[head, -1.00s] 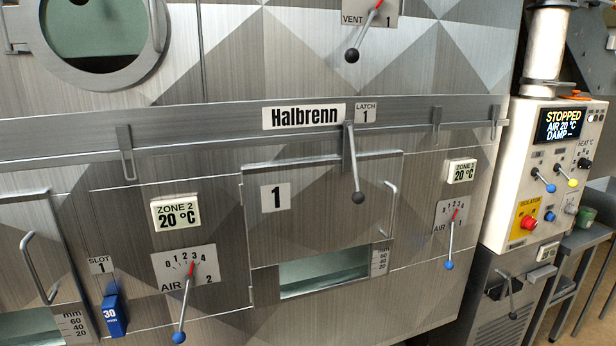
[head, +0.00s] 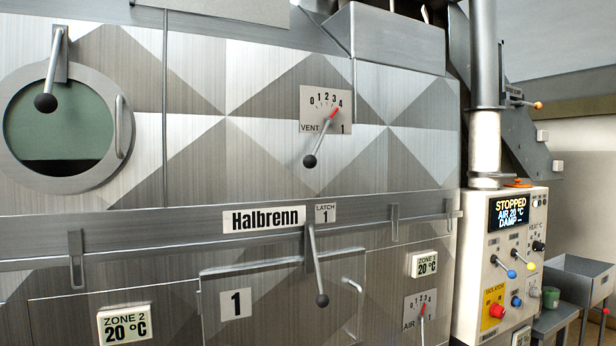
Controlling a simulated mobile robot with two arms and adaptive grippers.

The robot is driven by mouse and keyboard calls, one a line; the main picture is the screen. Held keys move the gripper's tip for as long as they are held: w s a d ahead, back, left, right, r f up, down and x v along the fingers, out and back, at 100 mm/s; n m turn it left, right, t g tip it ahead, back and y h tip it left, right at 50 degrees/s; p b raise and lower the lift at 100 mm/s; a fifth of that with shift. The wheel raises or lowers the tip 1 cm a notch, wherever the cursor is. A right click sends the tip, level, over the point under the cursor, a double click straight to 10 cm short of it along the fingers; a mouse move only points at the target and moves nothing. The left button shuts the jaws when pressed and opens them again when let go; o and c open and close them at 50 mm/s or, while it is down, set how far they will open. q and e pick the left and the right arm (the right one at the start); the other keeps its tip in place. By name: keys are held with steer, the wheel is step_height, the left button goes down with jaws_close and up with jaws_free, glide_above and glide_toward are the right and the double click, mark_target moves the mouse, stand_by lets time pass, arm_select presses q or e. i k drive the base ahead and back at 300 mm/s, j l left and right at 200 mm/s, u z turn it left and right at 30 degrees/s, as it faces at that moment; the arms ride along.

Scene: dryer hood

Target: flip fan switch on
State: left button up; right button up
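The cream control panel (head: 471,275) stands at the right of the head view. Its display (head: 509,213) reads STOPPED, AIR 20 °C and DAMP. Below it are a blue-tipped lever (head: 511,273) and a yellow-tipped lever (head: 531,266). The small labels above them are too small to read, so I cannot tell which control is the fan switch. Neither of my grippers is in view.
The metal dryer front (head: 210,150) fills the left and middle. A vent lever (head: 310,160) and a latch lever (head: 321,299) stick out from it. A round window (head: 58,125) is at the left.

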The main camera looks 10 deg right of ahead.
mark_target(511, 275)
steer(key=z, duration=1.3)
steer(key=i+l, duration=0.25)
steer(key=i, duration=0.25)
steer(key=i+l+u, duration=0.1)
steer(key=i+l, duration=0.15)
steer(key=i, duration=0.3)
steer(key=i+l, duration=0.25)
steer(key=i, duration=0.25)
steer(key=i+l, duration=0.3)
steer(key=i, duration=0.25)
steer(key=u, duration=0.05)
